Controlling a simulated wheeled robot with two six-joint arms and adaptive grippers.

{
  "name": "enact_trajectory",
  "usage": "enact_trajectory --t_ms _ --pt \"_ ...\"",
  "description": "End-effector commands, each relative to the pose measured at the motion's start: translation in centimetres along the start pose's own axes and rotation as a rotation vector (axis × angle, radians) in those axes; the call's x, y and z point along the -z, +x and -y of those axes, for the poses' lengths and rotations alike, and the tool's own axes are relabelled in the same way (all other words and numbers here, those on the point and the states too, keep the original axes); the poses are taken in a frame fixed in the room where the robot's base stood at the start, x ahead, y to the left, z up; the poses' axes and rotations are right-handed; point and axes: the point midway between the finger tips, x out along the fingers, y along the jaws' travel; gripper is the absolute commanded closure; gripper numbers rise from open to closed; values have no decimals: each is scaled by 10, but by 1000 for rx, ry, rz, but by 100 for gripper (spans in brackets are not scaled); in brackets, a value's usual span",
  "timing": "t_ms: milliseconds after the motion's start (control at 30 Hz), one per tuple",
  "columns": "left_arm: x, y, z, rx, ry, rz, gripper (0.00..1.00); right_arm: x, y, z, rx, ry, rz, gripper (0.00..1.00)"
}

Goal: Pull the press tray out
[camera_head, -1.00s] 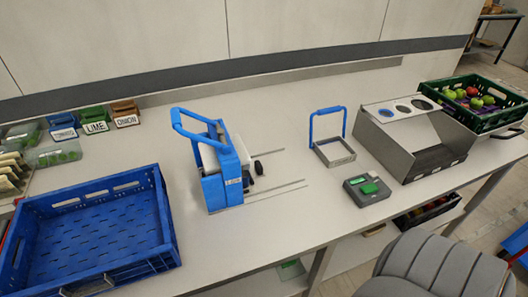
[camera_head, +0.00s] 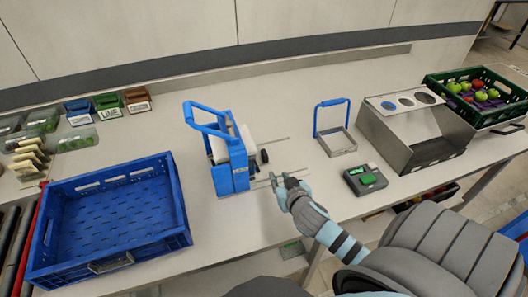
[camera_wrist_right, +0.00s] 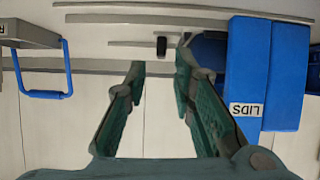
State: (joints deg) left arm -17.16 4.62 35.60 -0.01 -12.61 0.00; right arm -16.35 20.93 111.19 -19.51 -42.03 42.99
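The blue press (camera_head: 232,172) stands upright mid-counter with its looped lever raised. Its front, labelled LIDS, shows in the wrist view (camera_wrist_right: 262,80). Beside it, on its right side, is a small black knob (camera_head: 264,156), with thin rails running out over the counter; the tray itself is mostly hidden by the press body. My right gripper (camera_head: 277,177) is just in front of the rails, near the press, apart from the knob. In the wrist view its fingers (camera_wrist_right: 160,62) are open and empty, with the black knob (camera_wrist_right: 161,46) showing between and beyond them. My left gripper is not in view.
A blue crate (camera_head: 180,205) is left of the press. A blue-handled square frame (camera_head: 338,152), a grey box with a green button (camera_head: 367,180) and a metal chute (camera_head: 400,150) stand to the right. A green crate of fruit (camera_head: 497,117) is far right.

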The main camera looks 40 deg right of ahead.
Motion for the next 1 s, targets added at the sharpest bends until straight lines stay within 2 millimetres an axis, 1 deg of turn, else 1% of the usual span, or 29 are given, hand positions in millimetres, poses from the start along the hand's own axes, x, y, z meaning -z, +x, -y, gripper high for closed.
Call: enact_trajectory --t_ms 33,100,133,267,500,600,700,833,1000 --pt "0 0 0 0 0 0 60 10 9 -2 9 12 -42 77" --pt "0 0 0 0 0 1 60 21 18 -3 25 30 -86 77" --pt "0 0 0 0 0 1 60 23 22 -3 29 35 -95 77" --pt "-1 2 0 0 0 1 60 26 42 -2 31 39 -101 77" --pt "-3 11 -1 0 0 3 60 32 107 0 32 42 -100 77" --pt "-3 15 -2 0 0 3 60 34 128 1 32 40 -100 77" --pt "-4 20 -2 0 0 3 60 35 145 1 32 40 -100 77" --pt "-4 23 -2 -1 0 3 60 36 158 2 32 39 -99 77" --pt "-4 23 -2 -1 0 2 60 38 162 2 33 38 -99 77"
